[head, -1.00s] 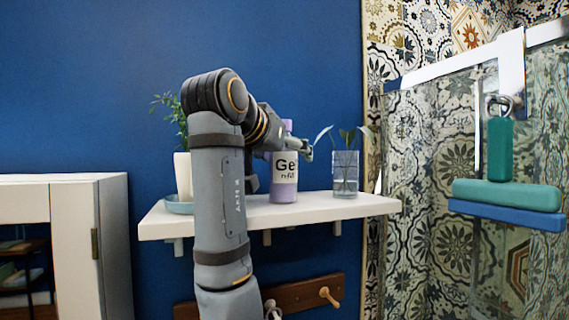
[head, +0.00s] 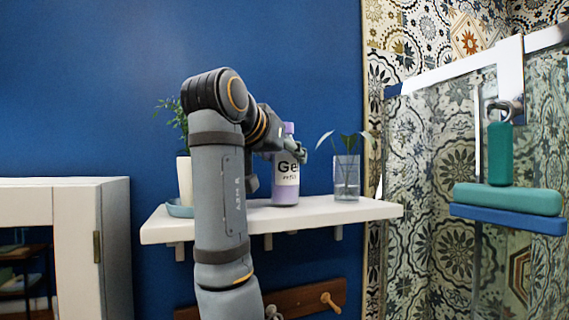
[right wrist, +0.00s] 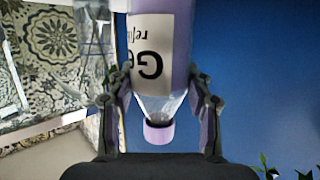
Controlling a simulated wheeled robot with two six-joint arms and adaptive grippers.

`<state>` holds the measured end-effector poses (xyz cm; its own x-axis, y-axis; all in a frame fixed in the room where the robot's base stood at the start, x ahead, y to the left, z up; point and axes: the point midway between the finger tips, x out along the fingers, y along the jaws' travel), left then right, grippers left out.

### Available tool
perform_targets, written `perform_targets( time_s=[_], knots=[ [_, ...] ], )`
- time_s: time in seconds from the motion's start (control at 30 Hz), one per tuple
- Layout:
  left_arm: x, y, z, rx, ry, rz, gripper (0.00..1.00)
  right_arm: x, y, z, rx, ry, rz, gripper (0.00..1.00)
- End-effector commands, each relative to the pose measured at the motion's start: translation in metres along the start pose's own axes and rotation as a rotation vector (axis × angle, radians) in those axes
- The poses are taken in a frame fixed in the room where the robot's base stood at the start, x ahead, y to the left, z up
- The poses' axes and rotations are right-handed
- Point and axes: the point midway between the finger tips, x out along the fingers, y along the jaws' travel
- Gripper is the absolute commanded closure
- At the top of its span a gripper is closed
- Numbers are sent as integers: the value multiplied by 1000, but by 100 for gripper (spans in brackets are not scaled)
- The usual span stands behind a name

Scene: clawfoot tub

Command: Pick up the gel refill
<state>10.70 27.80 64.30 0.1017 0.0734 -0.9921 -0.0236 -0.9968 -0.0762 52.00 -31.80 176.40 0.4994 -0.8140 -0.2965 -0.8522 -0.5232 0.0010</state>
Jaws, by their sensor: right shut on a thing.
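The gel refill (head: 285,186) is a lilac bottle with a white label reading "Gel refill" and a lilac cap. It stands upright on the white wall shelf (head: 340,212). My right gripper (head: 298,150) is at its upper part, and my arm covers some of the bottle's left side. In the right wrist view the bottle (right wrist: 162,50) appears upside down between the two fingers (right wrist: 160,100), with its cap (right wrist: 158,133) toward the palm. The fingers are shut on it around the shoulder. My left gripper is not in view.
A glass vase with a plant (head: 346,176) stands just right of the bottle. A potted plant (head: 184,180) on a blue saucer (head: 178,209) is at the shelf's left, partly behind my arm. A wooden peg rail (head: 308,298) is below. A glass shower screen is at right.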

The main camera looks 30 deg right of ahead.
Motion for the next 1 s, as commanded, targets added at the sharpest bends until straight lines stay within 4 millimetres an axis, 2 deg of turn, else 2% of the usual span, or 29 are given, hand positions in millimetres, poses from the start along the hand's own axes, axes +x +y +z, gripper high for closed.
perform_targets(
  time_s=[0.17, 0.2, 0.4, 0.5, 0.63, 0.8, 1.0],
  knots=[
    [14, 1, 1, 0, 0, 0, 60, -6, 2, -20, 3, 4, 2, 91],
    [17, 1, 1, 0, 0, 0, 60, -13, 4, -27, 4, 5, 0, 91],
    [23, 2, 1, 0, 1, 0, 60, -72, 21, -68, 3, 5, -1, 91],
    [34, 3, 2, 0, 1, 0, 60, -105, 32, -70, 4, 6, -2, 91],
    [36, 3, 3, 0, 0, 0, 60, -142, 45, -77, 3, 6, 0, 91],
    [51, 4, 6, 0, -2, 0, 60, -152, 47, -78, -1, 6, 1, 91],
    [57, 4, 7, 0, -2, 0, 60, -160, 51, -79, 0, 3, 1, 91]
  ],
)
